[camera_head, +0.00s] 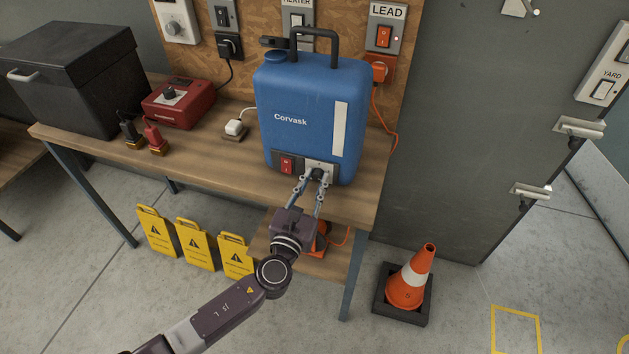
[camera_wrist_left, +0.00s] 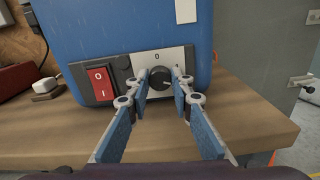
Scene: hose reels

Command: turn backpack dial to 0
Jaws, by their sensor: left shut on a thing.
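The blue Corvask backpack unit (camera_head: 308,95) stands upright on the wooden bench. Its black dial (camera_wrist_left: 161,79) sits on a light plate low on the front, with a 0 printed above it. A pale mark shows on the dial's face, but I cannot tell surely where it points. My left gripper (camera_head: 316,177) reaches up to the dial from the front. In the left wrist view its fingertips (camera_wrist_left: 161,82) are on either side of the dial, shut on it. A red rocker switch (camera_wrist_left: 102,84) is left of the dial. My right gripper is not in view.
On the bench (camera_head: 215,165) are a red charger box (camera_head: 180,112), a white plug (camera_head: 234,127) and a black box (camera_head: 75,80). Yellow signs (camera_head: 196,243) stand on the floor below. An orange cone (camera_head: 409,280) stands at right. Open floor lies in front.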

